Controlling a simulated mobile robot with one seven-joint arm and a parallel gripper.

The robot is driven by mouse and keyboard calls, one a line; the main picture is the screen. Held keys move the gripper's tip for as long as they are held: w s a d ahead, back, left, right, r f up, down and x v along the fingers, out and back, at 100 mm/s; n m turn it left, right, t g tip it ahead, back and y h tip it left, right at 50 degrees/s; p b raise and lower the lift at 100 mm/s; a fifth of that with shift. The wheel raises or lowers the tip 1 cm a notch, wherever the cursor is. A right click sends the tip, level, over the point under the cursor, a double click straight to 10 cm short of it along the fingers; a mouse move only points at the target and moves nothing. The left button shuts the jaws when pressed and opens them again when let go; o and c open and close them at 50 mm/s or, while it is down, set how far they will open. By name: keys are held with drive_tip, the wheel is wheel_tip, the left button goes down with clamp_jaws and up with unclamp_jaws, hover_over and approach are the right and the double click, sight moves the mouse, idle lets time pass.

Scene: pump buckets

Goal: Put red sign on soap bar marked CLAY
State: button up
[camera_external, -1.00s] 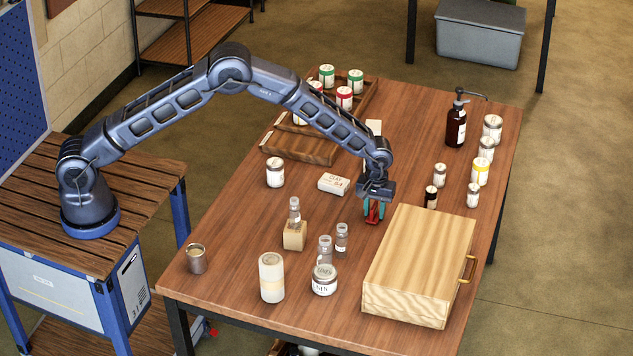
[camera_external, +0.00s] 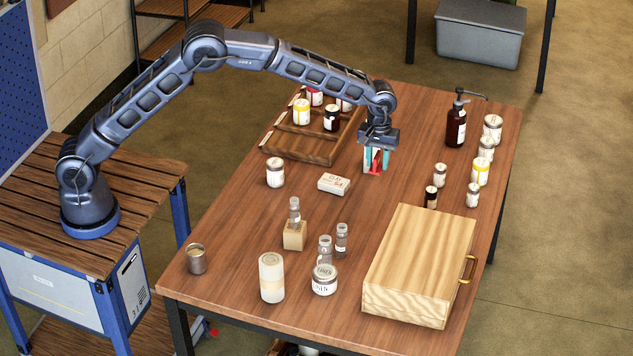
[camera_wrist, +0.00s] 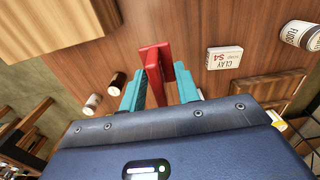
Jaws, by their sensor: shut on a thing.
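My gripper (camera_external: 375,159) is shut on the red sign (camera_external: 375,165) and holds it up near the far part of the table. In the wrist view the red sign (camera_wrist: 155,65) sits between the teal fingers (camera_wrist: 160,90). The soap bar marked CLAY (camera_external: 333,184) is a small pale block lying flat on the table, left of and nearer than my gripper. Its label "CLAY S4" reads upside down in the wrist view (camera_wrist: 224,61). Nothing lies on the soap bar. The sign is apart from it.
A tiered wooden rack (camera_external: 305,145) with several jars stands behind the soap bar. A white jar (camera_external: 275,172) stands left of it. A wooden case (camera_external: 420,265) lies at the front right. A brown pump bottle (camera_external: 456,122) and several small jars line the right edge.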

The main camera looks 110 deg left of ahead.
drive_tip(key=shift+r, duration=0.45)
drive_tip(key=s+a+r, duration=0.2)
drive_tip(key=s+a, duration=0.3)
drive_tip(key=s, duration=0.3)
drive_tip(key=s+a+r, duration=0.2)
drive_tip(key=s+a, duration=0.3)
drive_tip(key=s, duration=0.3)
hover_over(335, 179)
wheel_tip(335, 179, down, 15)
drive_tip(key=shift+d+r, duration=0.1)
drive_tip(key=shift+r, duration=0.05)
drive_tip(key=shift+f, duration=2.75)
drive_tip(key=shift+f, duration=0.2)
drive_tip(key=o, duration=1)
drive_tip(key=shift+c, duration=0.2)
drive_tip(key=shift+r, duration=0.1)
